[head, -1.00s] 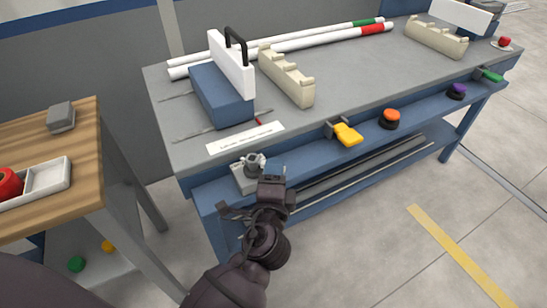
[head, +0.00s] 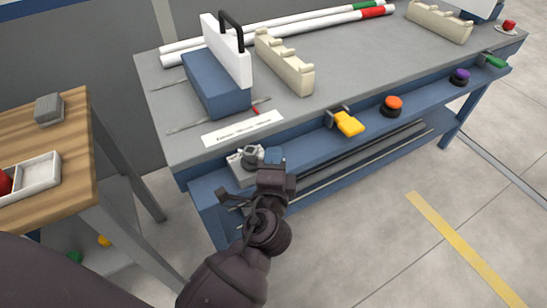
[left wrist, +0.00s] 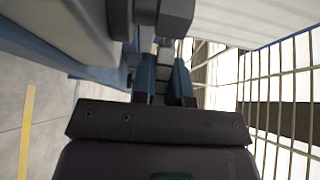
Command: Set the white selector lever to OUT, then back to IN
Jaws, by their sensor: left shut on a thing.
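The selector (head: 250,157) is a small light-grey plate with a round grey hub, mounted at the front left corner of the workbench. My left gripper (head: 277,158) is at the right side of the hub, and its blue fingers are shut on the selector lever. The fingers mostly hide the lever, so I cannot tell its exact setting. In the left wrist view the two blue fingers (left wrist: 166,82) point toward the grey hub (left wrist: 165,16). My right gripper is not in view.
The workbench (head: 345,62) has a white label strip (head: 243,129) behind the selector. A yellow handle (head: 348,123), an orange knob (head: 392,105) and a purple knob (head: 460,76) lie along its front to the right. A wooden table (head: 62,150) stands at the left.

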